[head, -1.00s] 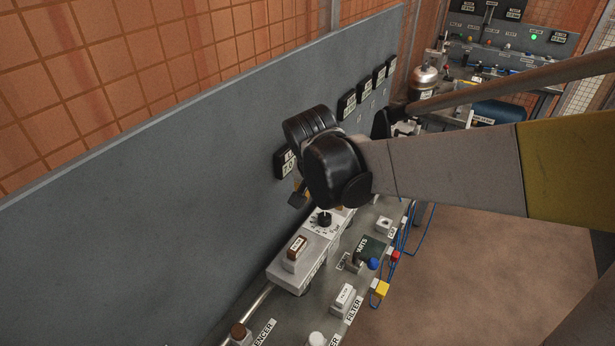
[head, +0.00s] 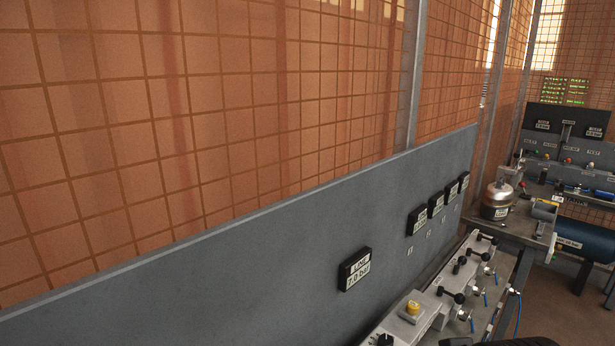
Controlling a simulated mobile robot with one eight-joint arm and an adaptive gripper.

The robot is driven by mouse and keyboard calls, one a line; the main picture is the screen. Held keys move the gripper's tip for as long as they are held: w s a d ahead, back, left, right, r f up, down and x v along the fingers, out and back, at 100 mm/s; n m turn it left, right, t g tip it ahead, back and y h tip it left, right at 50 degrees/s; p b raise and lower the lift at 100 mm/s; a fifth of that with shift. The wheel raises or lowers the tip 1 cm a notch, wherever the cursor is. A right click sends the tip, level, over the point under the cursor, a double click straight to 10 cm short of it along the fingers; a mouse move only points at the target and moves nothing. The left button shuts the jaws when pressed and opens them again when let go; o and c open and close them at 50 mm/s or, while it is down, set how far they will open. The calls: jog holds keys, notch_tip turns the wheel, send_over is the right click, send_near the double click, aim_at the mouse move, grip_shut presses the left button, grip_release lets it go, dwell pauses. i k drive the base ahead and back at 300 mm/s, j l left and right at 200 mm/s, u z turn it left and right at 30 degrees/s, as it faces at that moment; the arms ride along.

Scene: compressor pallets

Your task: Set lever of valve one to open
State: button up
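Several valves with black levers stand in a row on the grey bench at the lower right. My gripper is not in view. A dark rounded shape, likely part of my arm, shows at the bottom edge and hides some of the bench front.
A yellow button (head: 412,308) sits on a grey box. A second bench with a silver vessel (head: 497,200) stands at the right. Orange mesh fencing (head: 200,110) runs behind.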

aim_at(459, 299)
jog(key=i+l+z, duration=0.3)
jog(key=i+l, duration=0.45)
